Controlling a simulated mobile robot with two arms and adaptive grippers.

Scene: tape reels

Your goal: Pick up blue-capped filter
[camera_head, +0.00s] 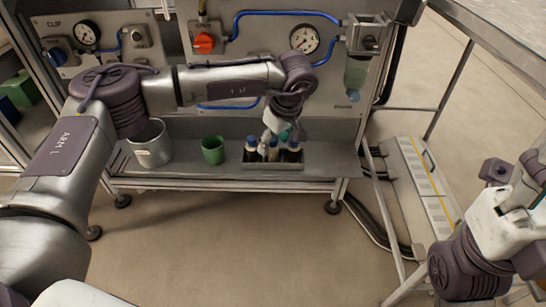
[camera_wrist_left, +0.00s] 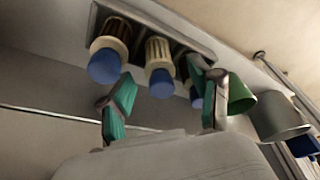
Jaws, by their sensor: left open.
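Blue-capped filters with pale ribbed collars and dark bodies stand in a row in a grey rack (camera_head: 273,166) on the bench shelf. In the head view the left filter (camera_head: 250,149) and the right filter (camera_head: 293,151) show beside my gripper. My left gripper (camera_head: 277,136) is over the rack, partly hiding the middle filter. In the left wrist view its teal fingers (camera_wrist_left: 163,98) are apart, with a middle filter (camera_wrist_left: 160,62) showing between them; contact cannot be told. Another filter (camera_wrist_left: 106,55) is to its left, and a third (camera_wrist_left: 195,98) is partly behind the right finger.
A green cup (camera_head: 212,150) and a metal pot (camera_head: 150,148) stand left of the rack. The panel behind carries gauges (camera_head: 304,39), blue hoses and a red-orange knob (camera_head: 204,42). My right arm is at the right edge, its fingers not clearly shown.

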